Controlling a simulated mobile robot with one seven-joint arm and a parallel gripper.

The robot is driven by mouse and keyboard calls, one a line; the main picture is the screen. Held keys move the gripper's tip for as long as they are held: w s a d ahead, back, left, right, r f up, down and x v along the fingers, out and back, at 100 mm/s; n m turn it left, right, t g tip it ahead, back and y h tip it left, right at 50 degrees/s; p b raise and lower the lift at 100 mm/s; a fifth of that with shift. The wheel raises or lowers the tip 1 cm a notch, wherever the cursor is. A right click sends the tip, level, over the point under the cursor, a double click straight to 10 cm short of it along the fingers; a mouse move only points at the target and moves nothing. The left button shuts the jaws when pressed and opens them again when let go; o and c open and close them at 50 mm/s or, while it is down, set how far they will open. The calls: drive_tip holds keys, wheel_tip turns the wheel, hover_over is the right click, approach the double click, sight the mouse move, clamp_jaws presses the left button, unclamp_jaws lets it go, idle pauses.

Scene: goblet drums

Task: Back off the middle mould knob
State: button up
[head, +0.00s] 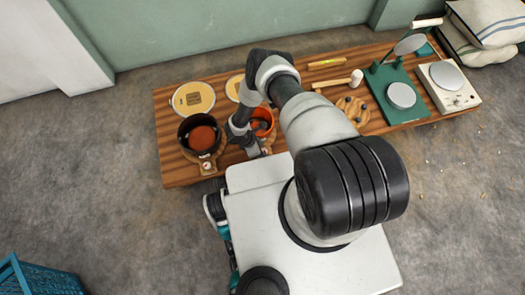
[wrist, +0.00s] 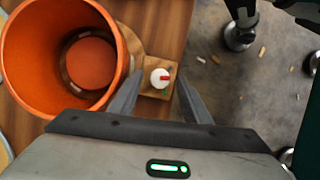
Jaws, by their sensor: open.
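An orange mould (head: 263,119), an open tub with a reddish disc inside, stands on a wooden base. It fills the upper left of the wrist view (wrist: 118,62). Its knob (wrist: 158,79) is a white round cap with a red pointer directed right, on a small wooden block (wrist: 151,93) beside the tub. A small green mark shows on the block below the knob. My gripper (wrist: 160,76) is open, its fingers on either side of the knob with gaps visible. In the head view my gripper (head: 254,148) hides this knob.
A black mould (head: 185,145) with its own knob (head: 207,166) stands to the left. Round yellow lids (head: 193,98) lie behind. A mallet (head: 335,82), a green stand (head: 393,92) and a white scale (head: 449,97) sit right on the wooden table (head: 177,175).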

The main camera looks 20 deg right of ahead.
drive_tip(key=shift+d+f, duration=0.25)
drive_tip(key=shift+f, duration=0.3)
drive_tip(key=c, duration=1)
drive_tip(key=shift+n, duration=0.3)
drive_tip(key=n+t+p, duration=0.1)
drive_tip(key=n, duration=0.2)
drive_tip(key=shift+s+r+p, duration=0.1)
drive_tip(key=shift+r+p, duration=0.1)
drive_tip(key=shift+p, duration=0.2)
drive_tip(key=shift+n+t+y+p, duration=0.4)
drive_tip(key=shift+n+t+p, duration=0.1)
drive_tip(key=shift+n+p, duration=0.45)
drive_tip(key=shift+f+n+p, duration=0.1)
drive_tip(key=shift+n+p, duration=0.25)
drive_tip(key=shift+p, duration=0.15)
drive_tip(key=shift+f, duration=0.1)
